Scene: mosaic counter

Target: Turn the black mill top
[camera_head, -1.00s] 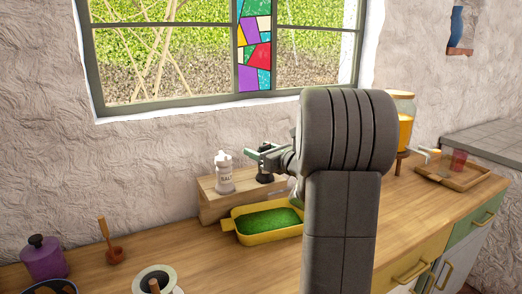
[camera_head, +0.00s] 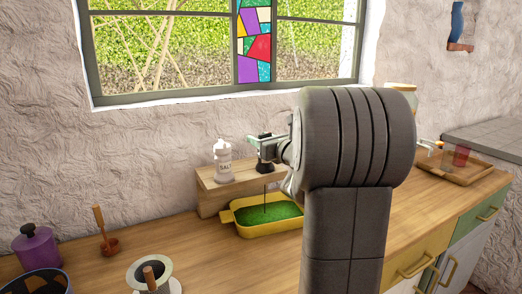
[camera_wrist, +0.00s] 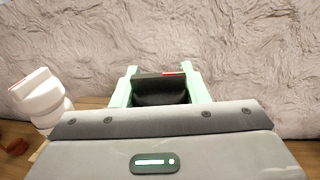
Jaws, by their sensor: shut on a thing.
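The black mill stands at the right of the wooden box in the head view, partly covered by my gripper (camera_head: 257,147); its dark body (camera_head: 264,168) shows below the jaws. In the wrist view the dark mill top (camera_wrist: 160,92) sits between the pale green fingers of my gripper (camera_wrist: 160,76), with a small red mark on its far edge. My gripper is shut on it. A thin dark vertical line (camera_head: 265,199) runs from below the mill to the yellow dish; I cannot tell what it is.
A white salt shaker (camera_head: 222,163) stands left of the mill on the wooden box (camera_head: 209,197); the shaker is close in the wrist view (camera_wrist: 42,98). The yellow dish (camera_head: 228,217) with green contents lies in front. A purple pot (camera_head: 37,249) stands far left.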

